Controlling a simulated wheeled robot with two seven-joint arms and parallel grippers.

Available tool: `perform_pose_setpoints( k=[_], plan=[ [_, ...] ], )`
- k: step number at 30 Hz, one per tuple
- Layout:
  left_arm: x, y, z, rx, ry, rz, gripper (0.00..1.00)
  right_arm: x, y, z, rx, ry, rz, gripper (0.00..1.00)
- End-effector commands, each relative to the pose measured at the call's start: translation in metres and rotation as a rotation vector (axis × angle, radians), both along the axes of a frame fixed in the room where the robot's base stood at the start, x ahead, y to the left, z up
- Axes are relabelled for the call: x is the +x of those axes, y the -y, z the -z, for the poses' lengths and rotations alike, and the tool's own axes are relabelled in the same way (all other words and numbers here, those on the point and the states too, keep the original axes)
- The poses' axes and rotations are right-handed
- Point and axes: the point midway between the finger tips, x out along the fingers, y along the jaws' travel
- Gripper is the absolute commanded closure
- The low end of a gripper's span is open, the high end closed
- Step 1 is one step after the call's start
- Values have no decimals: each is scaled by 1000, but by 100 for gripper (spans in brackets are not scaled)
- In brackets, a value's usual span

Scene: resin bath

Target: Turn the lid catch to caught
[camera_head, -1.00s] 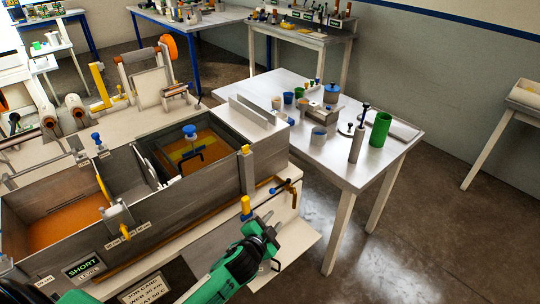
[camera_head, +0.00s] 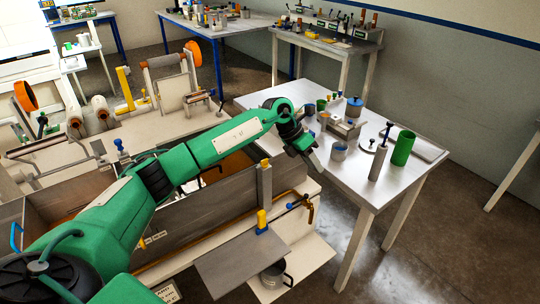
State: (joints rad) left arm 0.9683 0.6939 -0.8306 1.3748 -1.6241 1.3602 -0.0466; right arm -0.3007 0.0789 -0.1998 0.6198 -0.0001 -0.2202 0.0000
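The resin bath is a long grey tank (camera_head: 205,216) at lower left, largely covered by my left arm. I cannot tell for sure which fitting is the lid catch. A grey upright post with a yellow top (camera_head: 265,172) stands at the tank's right end. A yellow knob on a blue base (camera_head: 262,221) stands in front of it, and an orange-handled tap (camera_head: 307,208) sits to its right. My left gripper (camera_head: 314,158) hangs past the tank's right end, near the side table's edge, apart from these fittings. Its finger opening is not clear. My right gripper is out of view.
The white side table (camera_head: 352,185) holds a green cylinder (camera_head: 403,148), a grey cylinder with a dark-topped rod (camera_head: 379,160), cups and a blue-topped pot (camera_head: 354,106). The floor at right is clear.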

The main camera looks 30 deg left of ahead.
Motion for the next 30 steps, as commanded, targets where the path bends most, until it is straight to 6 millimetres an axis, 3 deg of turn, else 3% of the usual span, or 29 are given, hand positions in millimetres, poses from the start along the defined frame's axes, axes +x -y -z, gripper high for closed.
perform_pose_setpoints(
  k=[1,3,6,10,13,17,30],
  plan=[
    [5,-34,-15,113,-13,-6,70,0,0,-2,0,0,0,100],
    [6,-77,-29,259,-51,-20,70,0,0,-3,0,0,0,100],
    [2,-128,-52,423,-108,-54,70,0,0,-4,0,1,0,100],
    [-5,-168,-74,545,-165,-91,70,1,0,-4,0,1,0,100],
    [-8,-180,-80,584,-185,-104,70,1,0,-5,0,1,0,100],
    [-9,-182,-72,591,-193,-105,70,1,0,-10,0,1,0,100],
    [-9,-181,12,586,-194,-103,70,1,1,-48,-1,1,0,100]
  ],
)
